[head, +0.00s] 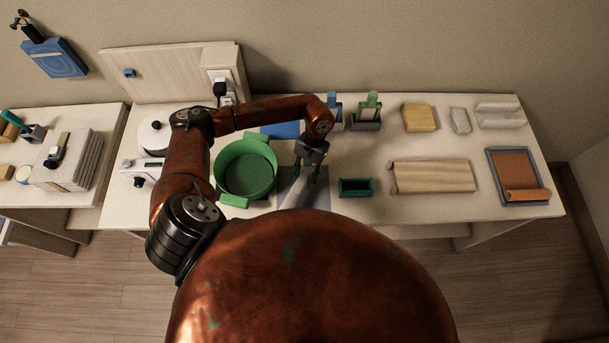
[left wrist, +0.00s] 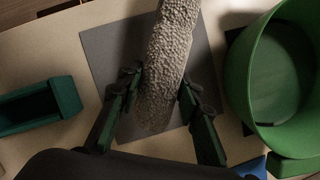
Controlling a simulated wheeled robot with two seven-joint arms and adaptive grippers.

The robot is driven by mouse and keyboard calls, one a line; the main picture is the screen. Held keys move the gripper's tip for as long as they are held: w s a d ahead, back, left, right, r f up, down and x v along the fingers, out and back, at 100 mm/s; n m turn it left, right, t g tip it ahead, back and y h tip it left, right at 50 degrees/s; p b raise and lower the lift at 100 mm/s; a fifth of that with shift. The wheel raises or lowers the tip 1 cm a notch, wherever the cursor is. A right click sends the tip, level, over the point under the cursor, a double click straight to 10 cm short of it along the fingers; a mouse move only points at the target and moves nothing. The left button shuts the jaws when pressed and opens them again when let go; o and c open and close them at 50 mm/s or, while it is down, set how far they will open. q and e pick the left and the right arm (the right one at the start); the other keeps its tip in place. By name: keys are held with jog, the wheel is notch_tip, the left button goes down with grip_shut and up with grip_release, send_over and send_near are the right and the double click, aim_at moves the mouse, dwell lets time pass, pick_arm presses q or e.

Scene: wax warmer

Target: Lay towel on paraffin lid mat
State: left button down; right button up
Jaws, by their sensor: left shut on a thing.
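The towel is a rolled, rough-textured, light grey-beige bundle (left wrist: 170,60); part of it also shows in the head view (head: 298,193). My left gripper (head: 308,178) is shut on it, with one finger on each side of the roll in the left wrist view (left wrist: 160,98). The flat grey mat (left wrist: 108,45) lies on the table under the towel; it also shows in the head view (head: 320,200). The towel overlaps the mat. I cannot tell whether it touches the mat or hangs just above it. My right gripper is not in view.
A green round pot (head: 245,168) stands close left of the mat. A dark green open box (head: 356,188) stands to its right. A blue flat piece (head: 280,130) lies behind. A beige roll-edged cloth (head: 433,176) and a framed orange-brown tray (head: 516,172) are farther right.

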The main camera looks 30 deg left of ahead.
pick_arm(q)
jog(key=shift+f+b, duration=0.55)
jog(key=shift+f, duration=1.55)
jog(key=c, duration=1.3)
grip_release()
jog(key=shift+r, duration=0.1)
jog(key=v, duration=1.2)
